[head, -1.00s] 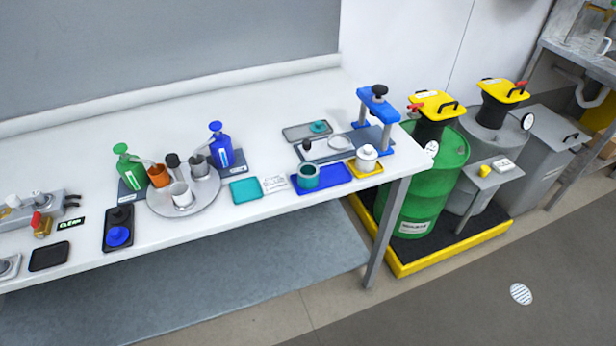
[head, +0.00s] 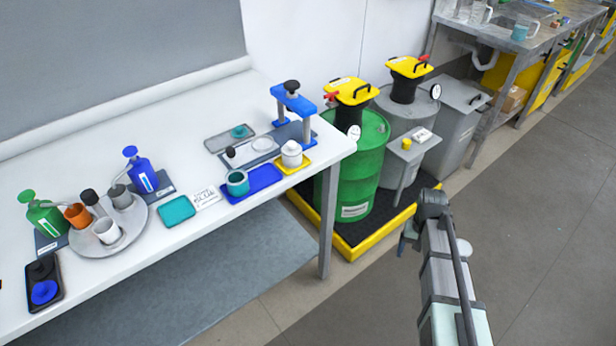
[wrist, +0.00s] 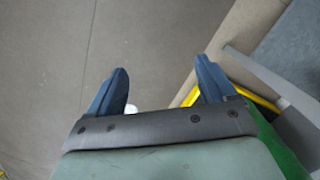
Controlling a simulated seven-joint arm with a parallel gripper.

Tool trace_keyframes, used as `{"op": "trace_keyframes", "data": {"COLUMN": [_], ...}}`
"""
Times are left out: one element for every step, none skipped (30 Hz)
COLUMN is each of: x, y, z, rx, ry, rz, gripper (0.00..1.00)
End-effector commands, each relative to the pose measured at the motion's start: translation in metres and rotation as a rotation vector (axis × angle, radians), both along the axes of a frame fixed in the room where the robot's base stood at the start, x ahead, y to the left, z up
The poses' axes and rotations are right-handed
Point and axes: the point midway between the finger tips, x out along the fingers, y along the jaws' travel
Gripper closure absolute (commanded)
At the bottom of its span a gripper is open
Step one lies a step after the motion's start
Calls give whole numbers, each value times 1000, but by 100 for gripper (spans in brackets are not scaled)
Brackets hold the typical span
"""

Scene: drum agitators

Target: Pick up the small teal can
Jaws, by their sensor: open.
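A small teal can (head: 237,184) with an open top stands upright on a blue tray (head: 262,181) near the front right of the white bench. My gripper (wrist: 163,82) is open and empty, its two blue fingers spread over bare floor in the wrist view. In the head view a blue fingertip (head: 405,240) shows at the end of my arm, right of the bench and well apart from the can. The can is not visible in the wrist view.
A white lidded pot (head: 291,154) on a yellow tray stands right of the can. A blue press stand (head: 293,105) is behind it. A flat teal tray (head: 177,209) lies to the left. The green drum (head: 355,170) stands between the bench and my arm.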

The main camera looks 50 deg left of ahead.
Motion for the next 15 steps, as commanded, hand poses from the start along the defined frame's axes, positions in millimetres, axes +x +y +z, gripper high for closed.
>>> {"op": "trace_keyframes", "data": {"x": [1,-1,-3,-5,-7,-11,-13,-17,-22,-26,-30,-37,-41,-47,-54], "y": [23,35,50,61,72,87,97,108,123,133,143,157,167,177,190], "z": [17,26,39,49,59,72,82,92,106,116,128,142,153,163,178], "rx": [10,15,22,28,33,39,46,51,59,65,71,79,86,92,101], "ry": [-15,-22,-31,-37,-45,-53,-60,-66,-75,-82,-88,-96,-102,-108,-116], "rz": [24,36,53,65,77,94,106,119,134,147,158,175,185,197,213], "gripper": [16,16,16,16,16,16,16,16,16,16,16,16,16,16,16]}}
